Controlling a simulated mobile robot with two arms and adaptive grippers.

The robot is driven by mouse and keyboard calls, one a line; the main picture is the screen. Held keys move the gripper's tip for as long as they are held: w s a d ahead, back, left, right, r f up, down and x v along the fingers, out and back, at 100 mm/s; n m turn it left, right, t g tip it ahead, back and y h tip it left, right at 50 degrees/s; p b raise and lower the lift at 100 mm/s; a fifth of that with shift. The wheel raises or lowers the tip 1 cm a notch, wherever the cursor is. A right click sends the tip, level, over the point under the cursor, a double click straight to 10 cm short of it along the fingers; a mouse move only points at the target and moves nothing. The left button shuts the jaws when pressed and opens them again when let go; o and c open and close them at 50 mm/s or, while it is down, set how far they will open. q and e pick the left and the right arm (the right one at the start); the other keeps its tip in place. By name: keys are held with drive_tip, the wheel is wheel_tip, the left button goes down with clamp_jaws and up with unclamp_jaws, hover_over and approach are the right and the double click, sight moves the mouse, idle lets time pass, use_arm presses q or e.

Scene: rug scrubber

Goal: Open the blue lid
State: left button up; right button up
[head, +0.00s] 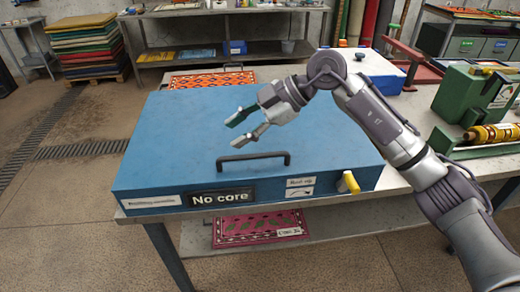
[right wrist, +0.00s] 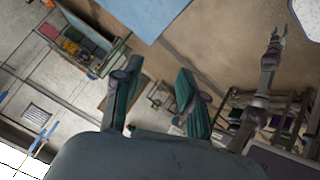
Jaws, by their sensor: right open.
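The wide blue lid (head: 180,130) lies flat and closed on top of a low box on the table. A black bar handle (head: 253,158) stands near its front edge. My right gripper (head: 232,133) is open and empty above the lid, behind and slightly left of the handle, apart from both. Its two green-tipped fingers also show spread in the right wrist view (right wrist: 160,95), with nothing between them. A second arm with a small gripper (right wrist: 279,37), seemingly my left, shows at the right of that view, too small to read its jaws; it is not in the head view.
A yellow knob (head: 348,183) and a "No core" label (head: 222,196) are on the box's front. A green machine (head: 475,95) stands at right. A patterned rug (head: 260,228) lies on the lower shelf, another (head: 212,79) behind the box.

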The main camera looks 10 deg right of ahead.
sight(258, 155)
drive_tip(key=w+d+r+m+t+h, duration=0.1)
drive_tip(key=w+d+m+h, duration=0.25)
drive_tip(key=d+h, duration=0.45)
drive_tip(key=a+f+p, duration=0.1)
drive_tip(key=f, duration=0.3)
drive_tip(key=w+a+f+y, duration=0.1)
drive_tip(key=f, duration=0.3)
drive_tip(key=a+f+y+p, duration=0.1)
drive_tip(key=f, duration=0.3)
drive_tip(key=shift+w+p, duration=0.35)
clamp_jaws()
